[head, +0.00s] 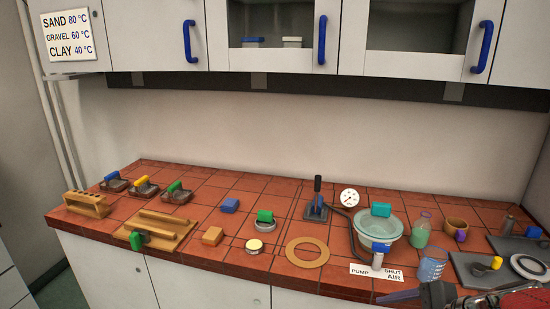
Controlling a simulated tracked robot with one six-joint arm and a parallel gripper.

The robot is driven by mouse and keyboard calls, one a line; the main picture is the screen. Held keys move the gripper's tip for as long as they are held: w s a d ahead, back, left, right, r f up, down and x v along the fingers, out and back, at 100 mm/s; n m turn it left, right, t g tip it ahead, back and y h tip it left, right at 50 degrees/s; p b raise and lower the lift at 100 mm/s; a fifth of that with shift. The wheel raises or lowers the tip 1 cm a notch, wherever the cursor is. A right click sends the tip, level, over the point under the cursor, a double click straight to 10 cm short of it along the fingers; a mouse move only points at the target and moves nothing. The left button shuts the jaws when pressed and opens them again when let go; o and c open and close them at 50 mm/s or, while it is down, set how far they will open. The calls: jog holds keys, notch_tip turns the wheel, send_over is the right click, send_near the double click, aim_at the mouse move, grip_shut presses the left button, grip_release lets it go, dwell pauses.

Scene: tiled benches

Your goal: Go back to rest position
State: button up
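Part of my arm shows at the bottom right corner of the head view, low over the front edge of the bench. Its dark end, my gripper (425,296), is partly cut off by the frame, and a thin bluish piece points left from it. I cannot tell whether the fingers are open or shut, or whether they hold anything. The tiled bench (215,190) lies beyond it. The arm end is close to the blue mesh beaker (431,265) and the grey plate (470,268) in the picture.
A cork ring (307,252) lies front centre. Handled trays (145,188), a wooden rack (87,204) and a wooden board (157,230) are left. Cupboards hang above.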

jog(key=s+a+r+n+h, duration=0.5)
jog(key=a+n, duration=0.4)
jog(key=n, duration=0.9)
jog(key=shift+s+a+r+g+h, duration=0.15)
jog(key=shift+s+r+g+h, duration=0.15)
jog(key=shift+s+r, duration=0.65)
jog(key=shift+s+f, duration=0.1)
jog(key=shift+c, duration=0.3)
